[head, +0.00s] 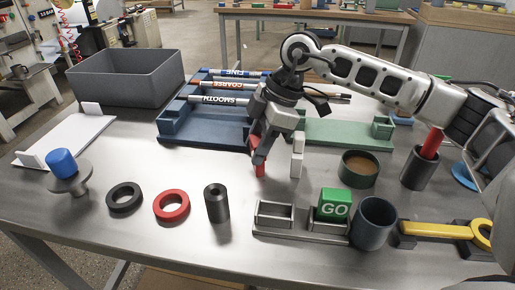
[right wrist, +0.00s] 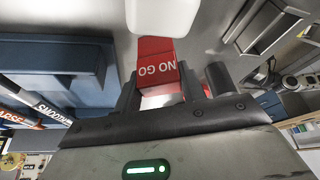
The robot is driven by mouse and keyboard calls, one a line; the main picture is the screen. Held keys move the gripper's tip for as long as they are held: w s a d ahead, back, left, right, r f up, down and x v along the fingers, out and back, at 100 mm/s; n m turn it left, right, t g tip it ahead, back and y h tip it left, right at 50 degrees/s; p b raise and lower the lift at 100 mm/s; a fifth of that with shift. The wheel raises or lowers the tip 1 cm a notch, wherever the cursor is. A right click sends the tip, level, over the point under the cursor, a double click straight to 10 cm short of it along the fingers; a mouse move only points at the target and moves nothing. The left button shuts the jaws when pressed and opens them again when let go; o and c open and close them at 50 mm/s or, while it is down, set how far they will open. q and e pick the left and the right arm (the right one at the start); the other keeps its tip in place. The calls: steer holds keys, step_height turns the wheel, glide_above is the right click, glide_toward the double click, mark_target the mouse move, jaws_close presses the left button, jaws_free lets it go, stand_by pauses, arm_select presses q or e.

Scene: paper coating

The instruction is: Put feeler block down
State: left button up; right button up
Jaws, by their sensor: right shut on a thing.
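My right gripper (head: 262,155) is shut on a red block marked NO GO (right wrist: 158,70), above the middle of the table. A green block marked GO (head: 333,204) sits in the right slot of a grey two-slot holder (head: 273,231) at the front. The holder's left slot is empty. My left gripper is not in view.
A pale upright piece (head: 297,158) stands close right of the gripper. A black cylinder (head: 216,203), red ring (head: 172,206) and black ring (head: 124,197) are left of the holder; a dark cup (head: 373,222) is right. A blue marker rack (head: 205,131) lies behind.

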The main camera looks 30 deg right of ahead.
steer(key=o, duration=1)
steer(key=shift+c, duration=0.2)
steer(key=v, duration=1.2)
steer(key=shift+p, duration=0.4)
